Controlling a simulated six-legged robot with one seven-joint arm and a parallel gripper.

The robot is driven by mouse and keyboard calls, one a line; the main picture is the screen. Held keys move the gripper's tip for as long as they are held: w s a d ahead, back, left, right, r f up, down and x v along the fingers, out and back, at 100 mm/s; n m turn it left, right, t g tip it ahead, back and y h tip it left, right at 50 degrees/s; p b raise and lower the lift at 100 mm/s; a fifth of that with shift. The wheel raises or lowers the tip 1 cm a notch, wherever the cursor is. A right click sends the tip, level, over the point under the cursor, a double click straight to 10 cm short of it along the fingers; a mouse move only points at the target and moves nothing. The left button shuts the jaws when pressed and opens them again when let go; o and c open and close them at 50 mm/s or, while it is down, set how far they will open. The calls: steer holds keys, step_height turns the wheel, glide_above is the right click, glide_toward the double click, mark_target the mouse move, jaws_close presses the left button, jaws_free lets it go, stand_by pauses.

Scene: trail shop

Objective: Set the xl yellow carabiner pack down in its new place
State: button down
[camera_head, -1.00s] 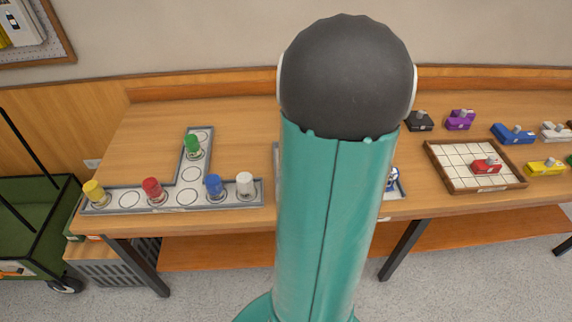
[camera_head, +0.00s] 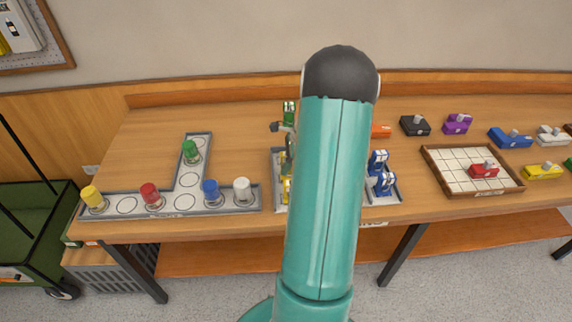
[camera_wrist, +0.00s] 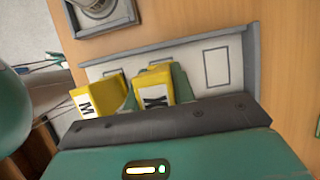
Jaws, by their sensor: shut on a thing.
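The XL yellow carabiner pack (camera_wrist: 154,90) is in the wrist view, yellow with a white label reading X and partly cut off. My gripper (camera_wrist: 156,80) is shut on it, with teal fingers at either side. The pack is over the grey tray (camera_wrist: 170,43) with its white, outlined slots; I cannot tell if it touches the tray. A yellow pack marked M (camera_wrist: 92,101) is just left of it, tilted in the picture. In the head view my arm hides the gripper and most of the tray (camera_head: 277,166); a yellow patch (camera_head: 285,190) shows at its left edge.
Two blue packs (camera_head: 385,182) stand at the tray's right end, with a green item (camera_head: 289,112) and an orange one (camera_head: 381,131) behind. An L-shaped tray (camera_head: 240,207) with coloured-topped jars is left. A gridded tray (camera_head: 437,161) is right. Outlined slot space beside the XL pack is bare.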

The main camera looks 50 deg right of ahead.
steer(key=shift+f, duration=0.25)
steer(key=c, duration=1.2)
jaws_free()
steer(key=shift+o, duration=0.2)
steer(key=shift+r, duration=0.1)
steer(key=v, duration=1.2)
steer(key=w+a+r+n+h, duration=0.15)
steer(key=a+r+n, duration=0.25)
steer(key=a, duration=0.4)
steer(key=w+a+r+n, duration=0.2)
steer(key=a+r+n, duration=0.25)
steer(key=a, duration=0.45)
steer(key=w+a+r+n+h, duration=0.1)
steer(key=w+a+r+n, duration=0.1)
steer(key=a+r+n, duration=0.45)
steer(key=s+a+n+t, duration=0.1)
steer(key=s+a+n, duration=0.3)
steer(key=a, duration=0.6)
steer(key=s+a+n+t, duration=0.1)
steer(key=s+a+n, duration=0.4)
steer(key=a+n, duration=0.3)
steer(key=a, duration=0.3)
steer(key=shift+s+f+n, duration=0.3)
steer(key=shift+f+n, duration=0.05)
steer(key=shift+n, duration=0.05)
